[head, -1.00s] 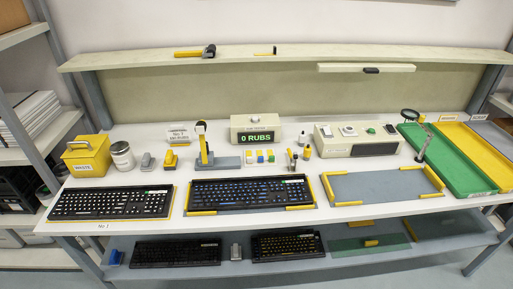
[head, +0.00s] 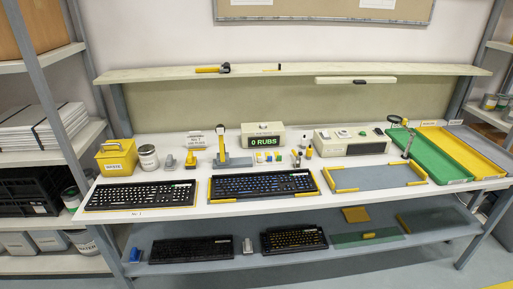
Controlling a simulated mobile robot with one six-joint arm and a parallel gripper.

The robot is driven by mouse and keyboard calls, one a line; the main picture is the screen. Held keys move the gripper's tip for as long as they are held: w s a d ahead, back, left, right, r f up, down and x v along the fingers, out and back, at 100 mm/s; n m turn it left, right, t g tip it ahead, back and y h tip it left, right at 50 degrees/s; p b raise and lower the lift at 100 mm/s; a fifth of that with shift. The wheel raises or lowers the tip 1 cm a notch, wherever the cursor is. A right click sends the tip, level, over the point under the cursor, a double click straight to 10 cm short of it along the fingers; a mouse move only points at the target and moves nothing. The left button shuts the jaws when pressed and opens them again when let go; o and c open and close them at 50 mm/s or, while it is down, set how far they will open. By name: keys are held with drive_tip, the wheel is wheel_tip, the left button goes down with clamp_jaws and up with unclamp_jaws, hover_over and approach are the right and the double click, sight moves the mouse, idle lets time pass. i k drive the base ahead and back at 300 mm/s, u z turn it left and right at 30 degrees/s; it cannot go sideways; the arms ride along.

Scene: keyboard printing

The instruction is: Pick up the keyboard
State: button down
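A black keyboard with white keys (head: 141,195) lies at the left end of the white table top, on a yellow-edged mat with a "No 1" label by it. A second black keyboard with bluish keys (head: 262,185) lies in the middle, between yellow corner stops. Two more dark keyboards lie on the lower shelf: one at the left (head: 191,250) and one with yellowish keys (head: 293,239). The frames do not show which keyboard the task means. My gripper is not in view.
An empty grey mat with yellow stops (head: 375,177) lies right of the middle keyboard. A yellow waste box (head: 117,157) and the "0 RUBS" display (head: 263,137) stand behind the keyboards.

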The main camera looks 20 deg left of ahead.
sight(236, 185)
drive_tip(key=u, duration=0.85)
drive_tip(key=i, duration=1.45)
drive_tip(key=z, duration=0.05)
